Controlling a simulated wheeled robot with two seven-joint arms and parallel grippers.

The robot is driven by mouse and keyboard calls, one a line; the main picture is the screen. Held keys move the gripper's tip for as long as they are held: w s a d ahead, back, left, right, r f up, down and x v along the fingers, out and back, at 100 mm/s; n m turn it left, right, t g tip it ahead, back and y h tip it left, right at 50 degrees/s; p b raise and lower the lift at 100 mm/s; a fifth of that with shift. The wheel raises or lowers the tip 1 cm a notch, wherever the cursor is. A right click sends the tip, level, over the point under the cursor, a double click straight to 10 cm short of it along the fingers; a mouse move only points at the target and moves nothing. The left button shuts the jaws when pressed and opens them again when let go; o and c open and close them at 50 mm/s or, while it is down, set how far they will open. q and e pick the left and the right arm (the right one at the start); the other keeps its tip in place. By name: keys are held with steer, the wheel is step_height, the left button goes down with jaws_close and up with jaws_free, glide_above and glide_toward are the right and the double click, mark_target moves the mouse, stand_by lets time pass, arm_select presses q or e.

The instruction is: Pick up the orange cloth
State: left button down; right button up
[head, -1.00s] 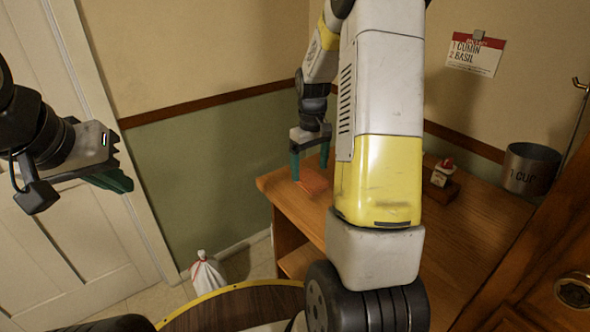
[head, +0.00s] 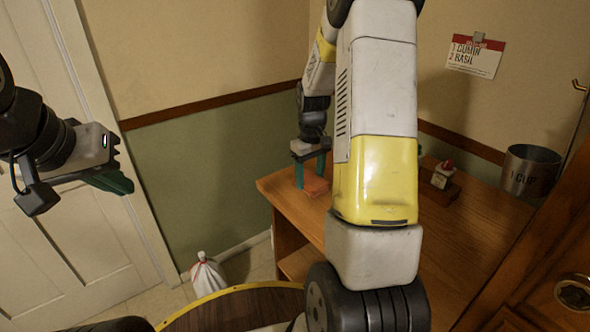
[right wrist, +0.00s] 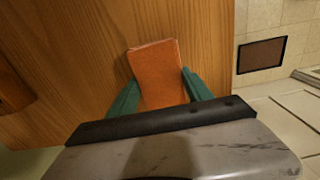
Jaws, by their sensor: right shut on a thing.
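The orange cloth (head: 316,186) lies on the wooden counter near its left edge, partly hidden by my right arm in the head view. In the right wrist view the cloth (right wrist: 157,75) is a flat folded rectangle between the two green fingers. My right gripper (head: 312,180) points down at the cloth and is shut on it, with a finger on either side (right wrist: 157,96). The cloth appears at counter level; I cannot tell whether it is lifted. My left gripper (head: 118,183) hangs at the far left, away from the counter; its finger gap is not clear.
The wooden counter (head: 440,225) is mostly bare. A small red-and-white item on a wooden block (head: 440,187) stands toward the back, near a metal cup (head: 530,170) at the right. A white bag (head: 206,274) sits on the floor left of the counter.

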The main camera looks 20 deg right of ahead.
mark_target(310, 181)
steer(key=shift+r, duration=0.1)
steer(key=shift+r, duration=0.55)
steer(key=shift+s+a+r, duration=0.1)
steer(key=shift+s+r, duration=0.2)
steer(key=shift+r, duration=0.35)
steer(key=shift+s+a+r, duration=0.1)
steer(key=shift+s+r, duration=0.2)
steer(key=shift+r, duration=0.3)
steer(key=s+a, duration=0.1)
steer(key=s, duration=0.3)
steer(key=s+a, duration=0.2)
steer(key=s, duration=0.3)
steer(key=s+a+r, duration=0.1)
steer(key=s+a, duration=0.1)
steer(key=s, duration=0.2)
steer(key=shift+s+a+r, duration=0.1)
steer(key=shift+s+a, duration=0.05)
steer(key=shift+s, duration=0.25)
